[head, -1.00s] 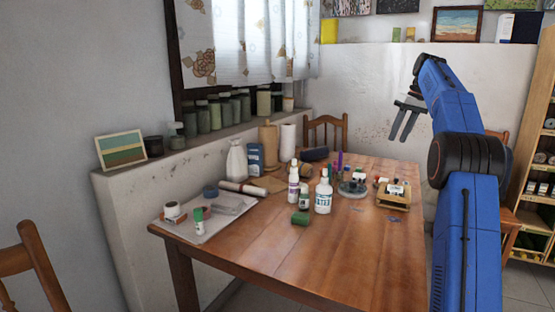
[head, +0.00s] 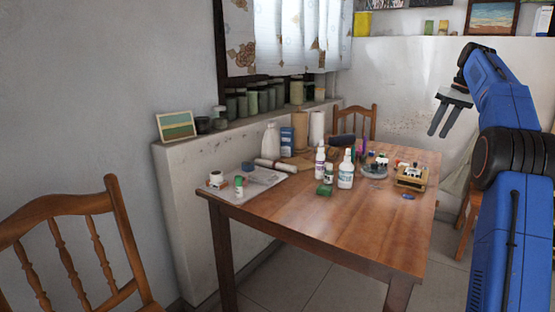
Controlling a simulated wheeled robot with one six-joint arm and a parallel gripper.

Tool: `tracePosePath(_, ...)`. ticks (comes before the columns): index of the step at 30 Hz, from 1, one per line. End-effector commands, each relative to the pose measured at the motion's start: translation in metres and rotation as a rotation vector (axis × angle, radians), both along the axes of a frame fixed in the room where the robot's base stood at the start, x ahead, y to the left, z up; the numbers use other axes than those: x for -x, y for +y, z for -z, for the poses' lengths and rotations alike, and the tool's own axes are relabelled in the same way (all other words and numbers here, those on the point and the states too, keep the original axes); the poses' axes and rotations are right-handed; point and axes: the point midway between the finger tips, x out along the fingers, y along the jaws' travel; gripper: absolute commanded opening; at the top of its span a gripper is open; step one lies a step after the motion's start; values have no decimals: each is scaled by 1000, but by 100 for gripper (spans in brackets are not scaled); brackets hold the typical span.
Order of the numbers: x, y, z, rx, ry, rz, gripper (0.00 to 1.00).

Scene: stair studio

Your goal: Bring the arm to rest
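My gripper (head: 438,132) is at the upper right of the head view, on the end of my blue arm. Its two dark fingers point down and a little left, with a gap between them, and nothing shows between them. It appears above the far right part of the wooden table (head: 325,226), clear of everything on it. My arm is raised and bent along the right edge of the view, with its lower part cut off by the frame.
The table holds white bottles (head: 346,170), a small wooden box (head: 411,177), a paper roll (head: 317,128) and other art supplies. A wooden chair (head: 80,240) stands at the near left, another (head: 357,121) behind the table. Jars (head: 252,100) line the ledge. Floor shows in front of the table.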

Motion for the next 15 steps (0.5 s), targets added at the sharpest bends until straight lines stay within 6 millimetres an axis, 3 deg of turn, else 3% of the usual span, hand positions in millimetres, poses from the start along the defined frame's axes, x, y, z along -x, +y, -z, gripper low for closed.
tracePosePath(15,30,44,-15,20,-7,29,34)
